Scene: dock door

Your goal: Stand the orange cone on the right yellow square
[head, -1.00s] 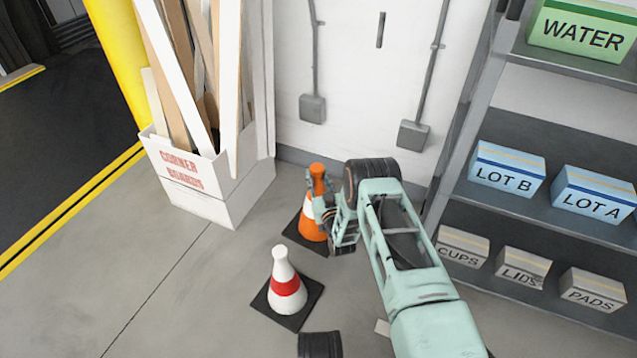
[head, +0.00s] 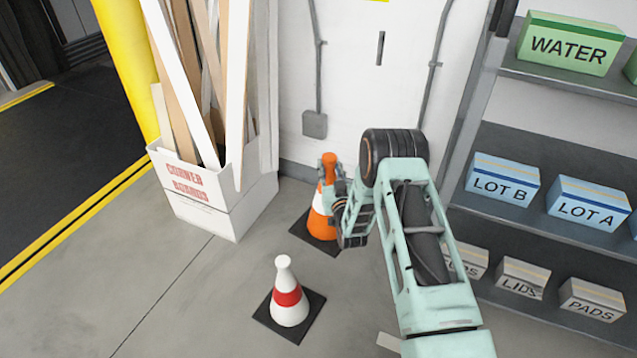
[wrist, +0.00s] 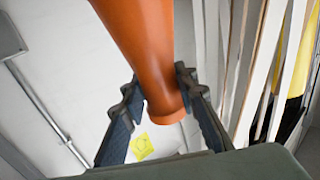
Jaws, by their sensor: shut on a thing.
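The orange cone (head: 318,222), with a white band and dark square base, is upright near the wall, behind a white cone. My gripper (head: 335,182) is shut on its narrow upper part, from the right. In the wrist view the cone's orange neck (wrist: 145,50) passes between my gripper's fingers (wrist: 160,95). The cone's base looks raised a little off the floor, but the gap is hard to tell. No yellow square shows on the visible floor.
A white cone with a red band (head: 288,297) stands in front on the floor. A corner-board box (head: 205,195) is at left. A shelf rack (head: 560,215) with labelled boxes is at right. Floor at the lower left is clear.

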